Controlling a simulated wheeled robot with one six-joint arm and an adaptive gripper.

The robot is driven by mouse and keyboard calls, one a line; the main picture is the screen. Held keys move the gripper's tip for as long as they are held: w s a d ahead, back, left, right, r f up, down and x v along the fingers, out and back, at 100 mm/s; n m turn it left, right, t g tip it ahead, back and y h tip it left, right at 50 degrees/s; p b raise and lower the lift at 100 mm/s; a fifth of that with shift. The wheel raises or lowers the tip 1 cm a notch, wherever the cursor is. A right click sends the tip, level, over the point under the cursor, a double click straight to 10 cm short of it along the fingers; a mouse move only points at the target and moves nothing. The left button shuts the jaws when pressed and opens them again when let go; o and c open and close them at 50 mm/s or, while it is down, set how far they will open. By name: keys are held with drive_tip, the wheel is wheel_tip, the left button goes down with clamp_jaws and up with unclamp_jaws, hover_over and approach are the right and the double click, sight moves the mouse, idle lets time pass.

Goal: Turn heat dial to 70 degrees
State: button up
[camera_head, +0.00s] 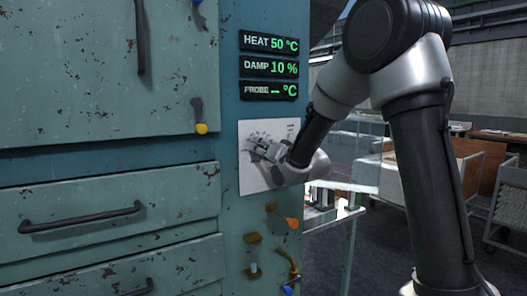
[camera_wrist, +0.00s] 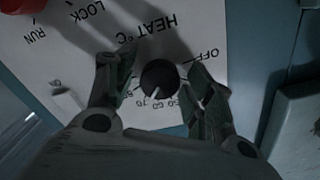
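The black round heat dial (camera_wrist: 160,77) is on a white panel (camera_wrist: 225,15), under the upside-down word HEAT °C in the wrist view. A small pale mark shows on the dial's lower side, near the printed numbers; which number it meets is hard to tell. My gripper (camera_wrist: 160,85) is open, with one finger on each side of the dial and small gaps that seem to remain. In the head view my gripper (camera_head: 262,148) is at the panel (camera_head: 252,183) and hides the dial. The HEAT display (camera_head: 270,43) reads 50 °C.
The DAMP display (camera_head: 270,67) reads 10 %, and the PROBE display (camera_head: 270,90) shows dashes. A red knob (camera_wrist: 22,5) and a small light switch (camera_wrist: 66,98) are left of the dial in the wrist view. Coloured knobs and valves (camera_head: 292,224) sit below the panel.

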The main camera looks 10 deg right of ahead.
drive_tip(key=shift+s, duration=0.1)
drive_tip(key=v, duration=1.1)
drive_tip(key=shift+s, duration=0.35)
drive_tip(key=shift+d, duration=0.15)
